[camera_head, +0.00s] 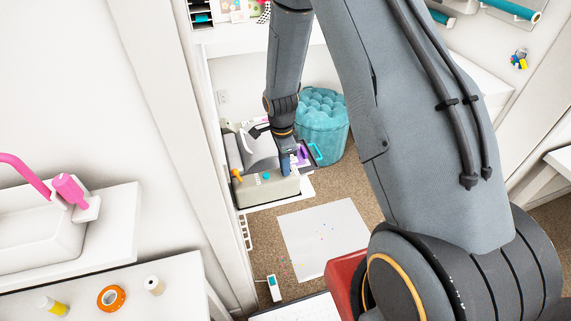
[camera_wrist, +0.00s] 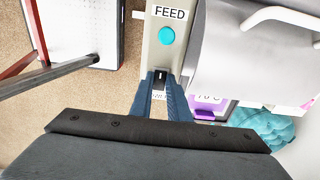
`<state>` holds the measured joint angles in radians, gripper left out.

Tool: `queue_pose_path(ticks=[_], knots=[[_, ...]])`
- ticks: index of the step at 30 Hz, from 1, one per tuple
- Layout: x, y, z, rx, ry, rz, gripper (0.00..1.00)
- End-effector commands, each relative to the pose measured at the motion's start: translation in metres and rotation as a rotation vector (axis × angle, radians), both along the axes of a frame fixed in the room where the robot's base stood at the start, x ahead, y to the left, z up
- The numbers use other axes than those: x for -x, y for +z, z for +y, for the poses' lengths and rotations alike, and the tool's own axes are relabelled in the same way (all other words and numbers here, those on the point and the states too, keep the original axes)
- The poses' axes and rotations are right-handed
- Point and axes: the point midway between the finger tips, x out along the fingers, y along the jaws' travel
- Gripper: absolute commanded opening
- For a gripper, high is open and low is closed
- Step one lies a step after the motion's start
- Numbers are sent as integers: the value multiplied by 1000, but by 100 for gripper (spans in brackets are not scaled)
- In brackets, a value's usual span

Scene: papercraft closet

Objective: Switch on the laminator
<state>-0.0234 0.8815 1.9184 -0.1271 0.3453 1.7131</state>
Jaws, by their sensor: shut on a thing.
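The laminator (camera_head: 262,192) is a beige, boxy machine with a grey top, standing on a low white surface in the closet. In the wrist view its beige front panel (camera_wrist: 163,50) carries a FEED label and a round cyan button (camera_wrist: 167,36). Below the button is a small dark switch (camera_wrist: 160,74) with a white mark. My gripper (camera_wrist: 161,78) has its blue fingers close together at this switch, one on each side. The label under it is mostly hidden by the fingers. In the head view my gripper (camera_head: 289,168) is at the laminator's right end.
A teal tufted pouf (camera_head: 321,128) stands just behind and right of the laminator. A purple item (camera_head: 302,154) lies close to my gripper. A white sheet (camera_head: 322,238) lies on the brown floor in front. A white counter (camera_head: 100,290) with tape is at the left.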

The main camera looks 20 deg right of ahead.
Motion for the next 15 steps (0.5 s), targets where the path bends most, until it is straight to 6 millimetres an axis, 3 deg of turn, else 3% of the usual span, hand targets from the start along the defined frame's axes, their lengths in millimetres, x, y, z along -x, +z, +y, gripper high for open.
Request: queue_pose_path(ticks=[5, 6, 9, 15], knots=[[1, 0, 0, 0, 0, 2, 0], [1, 0, 0, -1, 0, 2, 19], [1, 0, 0, -1, 0, 2, 34], [0, 0, 0, -1, -1, 1, 34]])
